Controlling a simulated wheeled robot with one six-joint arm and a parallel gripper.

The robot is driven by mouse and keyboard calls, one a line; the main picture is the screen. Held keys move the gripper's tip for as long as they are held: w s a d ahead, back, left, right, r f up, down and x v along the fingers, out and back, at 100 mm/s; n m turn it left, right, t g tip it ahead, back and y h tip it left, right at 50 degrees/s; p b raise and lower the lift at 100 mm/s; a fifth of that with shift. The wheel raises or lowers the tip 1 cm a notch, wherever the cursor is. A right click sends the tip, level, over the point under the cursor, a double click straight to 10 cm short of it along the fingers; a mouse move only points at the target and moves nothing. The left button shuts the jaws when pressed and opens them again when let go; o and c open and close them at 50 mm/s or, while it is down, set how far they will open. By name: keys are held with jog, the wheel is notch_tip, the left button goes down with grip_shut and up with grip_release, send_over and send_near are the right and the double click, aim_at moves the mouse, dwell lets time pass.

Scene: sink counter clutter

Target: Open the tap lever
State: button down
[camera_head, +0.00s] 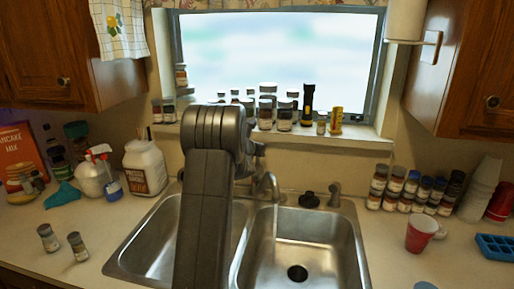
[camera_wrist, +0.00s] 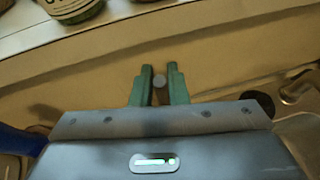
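The metal tap (camera_head: 267,184) stands behind the double sink, its curved spout showing to the right of my arm. My arm hides much of it. In the wrist view, my gripper's two green fingers (camera_wrist: 160,84) point toward the wall and stand a small gap apart. A small round grey end (camera_wrist: 159,82), perhaps that of the tap lever, lies in that gap. It almost fills the gap, and I cannot tell whether the fingers press on it. In the head view, my gripper is mostly hidden behind my arm, just above the tap.
The sink (camera_head: 300,245) has two bowls. Jars and bottles line the window sill (camera_head: 340,141) above. A black knob (camera_head: 309,200) and a metal sprayer (camera_head: 335,194) stand right of the tap. Spice jars (camera_head: 410,190) and a red cup (camera_head: 421,235) are farther right.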

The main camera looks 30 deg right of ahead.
jog(key=c, duration=1.4)
grip_release()
jog(key=b+v, duration=0.3)
jog(key=v, duration=1.1)
jog(key=shift+d, duration=0.1)
jog(key=p+x, duration=0.3)
jog(key=x, duration=1.1)
